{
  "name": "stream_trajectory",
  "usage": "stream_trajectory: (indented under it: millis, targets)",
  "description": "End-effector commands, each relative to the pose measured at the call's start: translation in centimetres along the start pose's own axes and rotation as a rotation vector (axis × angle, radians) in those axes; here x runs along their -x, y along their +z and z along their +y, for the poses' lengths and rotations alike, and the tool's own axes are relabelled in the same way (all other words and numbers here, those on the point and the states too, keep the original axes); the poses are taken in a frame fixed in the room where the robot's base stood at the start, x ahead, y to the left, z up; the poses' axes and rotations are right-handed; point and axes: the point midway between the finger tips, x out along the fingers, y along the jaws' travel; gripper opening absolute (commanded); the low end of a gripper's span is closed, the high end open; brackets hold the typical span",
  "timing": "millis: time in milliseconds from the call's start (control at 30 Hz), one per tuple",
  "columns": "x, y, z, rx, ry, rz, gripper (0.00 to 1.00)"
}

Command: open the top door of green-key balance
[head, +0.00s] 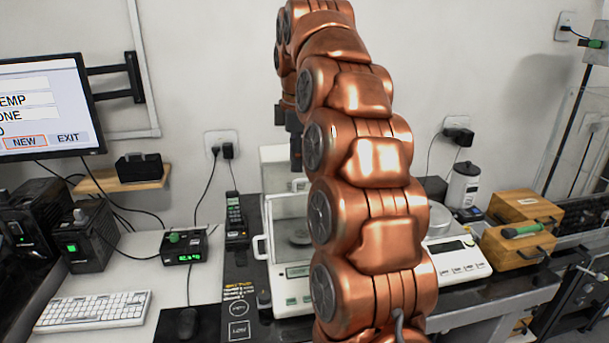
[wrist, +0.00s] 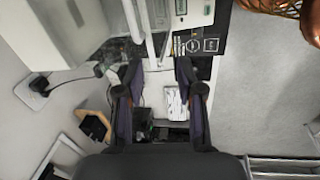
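A balance with a clear glass draft shield (head: 290,272) stands on the dark bench in the head view, left of my arm. The glass top (head: 287,206) appears to lie across the shield. A white handle (head: 260,247) shows on its left side. In the wrist view, part of the balance's white front (wrist: 196,14) shows at the top. My gripper (wrist: 158,66) is open and empty, fingers apart. In the head view it is mostly hidden behind my arm, above the balance's rear.
Wooden boxes (head: 520,243) stand further right. A dark handset (head: 235,218) stands left of the shield. A keyboard (head: 95,310) and monitor (head: 45,108) are at left.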

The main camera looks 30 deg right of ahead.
Motion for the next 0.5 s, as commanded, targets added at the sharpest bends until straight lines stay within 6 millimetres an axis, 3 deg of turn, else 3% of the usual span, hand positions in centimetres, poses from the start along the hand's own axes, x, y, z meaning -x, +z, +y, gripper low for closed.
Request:
stream_trajectory:
  millis: [200, 500]
  targets:
    - [0.3, 2.0, 2.8, 0.073, 0.030, -0.005, 0.37]
    - [-0.2, 2.5, 3.4, 0.098, 0.035, -0.010, 0.37]
